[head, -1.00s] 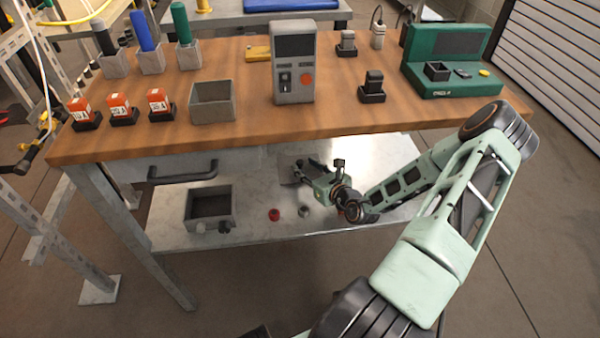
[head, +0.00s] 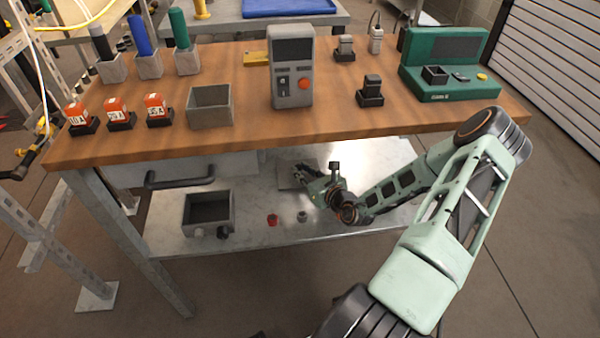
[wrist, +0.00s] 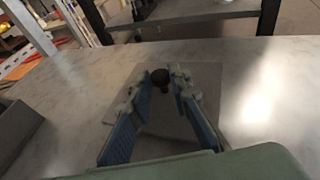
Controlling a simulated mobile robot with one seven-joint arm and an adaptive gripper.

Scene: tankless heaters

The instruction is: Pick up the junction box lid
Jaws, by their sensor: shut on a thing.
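The junction box lid (wrist: 204,100) is a flat grey square plate with a dark knob (wrist: 160,78). It lies on or just above the lower metal shelf; I cannot tell which. My gripper (wrist: 163,82) is shut on the lid's knob, with blue-padded fingers on both sides of it. In the head view my gripper (head: 308,172) reaches under the worktop, and the lid (head: 285,176) shows partly beyond it. The open grey box (head: 209,211) stands to the left on the same shelf; its edge shows in the wrist view (wrist: 20,125).
A red cap (head: 272,220) and a small grey piece (head: 302,216) lie on the shelf (head: 255,236) near its front edge. The wooden worktop (head: 240,140) overhangs my gripper. A drawer with a dark handle (head: 180,182) hangs at the left.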

